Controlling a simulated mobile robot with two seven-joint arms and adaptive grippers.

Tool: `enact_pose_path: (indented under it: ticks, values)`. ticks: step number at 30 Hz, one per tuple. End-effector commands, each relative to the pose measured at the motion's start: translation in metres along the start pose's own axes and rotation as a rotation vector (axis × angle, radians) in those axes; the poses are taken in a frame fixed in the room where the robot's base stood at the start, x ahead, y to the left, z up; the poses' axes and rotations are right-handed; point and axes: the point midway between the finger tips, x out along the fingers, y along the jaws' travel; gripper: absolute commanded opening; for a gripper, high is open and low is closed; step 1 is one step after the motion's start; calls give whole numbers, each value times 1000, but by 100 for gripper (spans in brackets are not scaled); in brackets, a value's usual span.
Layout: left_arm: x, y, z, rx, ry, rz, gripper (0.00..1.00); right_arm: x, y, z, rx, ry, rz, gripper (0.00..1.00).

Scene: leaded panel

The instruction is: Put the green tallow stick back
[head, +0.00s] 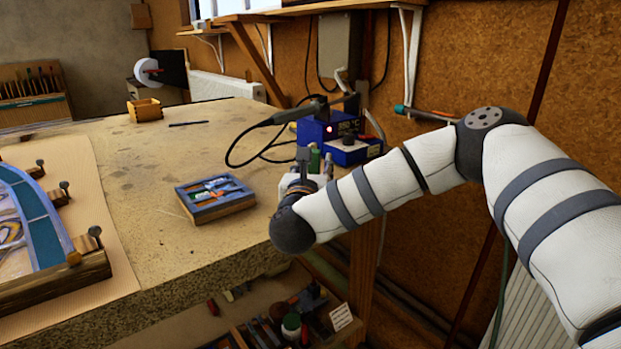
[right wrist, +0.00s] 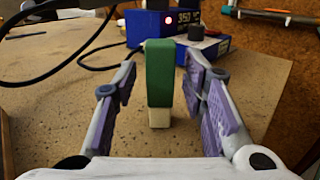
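The green tallow stick (right wrist: 160,75) stands upright in the right wrist view, green above with a cream-coloured lower end. My right gripper is open, with one purple-padded finger on each side of the stick. A gap shows on the left of the stick, and the right pad looks closer; I cannot tell whether it touches. My left gripper is not in view.
A blue-lined wooden tray (head: 208,211) with small items lies left of my right gripper. The blue soldering station (head: 318,129) with its cabled iron stands behind the stick. The leaded panel (head: 40,230) is at the left.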

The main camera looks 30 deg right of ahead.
Motion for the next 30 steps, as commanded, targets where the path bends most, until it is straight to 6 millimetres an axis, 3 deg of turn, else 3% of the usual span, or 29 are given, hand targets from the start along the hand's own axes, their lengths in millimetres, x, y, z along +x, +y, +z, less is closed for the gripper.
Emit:
enact_pose_path:
  ticks: [10,13,18,30]
  values:
    - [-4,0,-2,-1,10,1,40,-80,0,-1,-2,3,4,38]
    - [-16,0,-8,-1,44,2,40,-98,1,6,3,-4,4,38]
    - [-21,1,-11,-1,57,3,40,-108,0,2,0,-2,0,38]
    - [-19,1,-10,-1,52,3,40,-108,0,-1,-2,2,0,38]
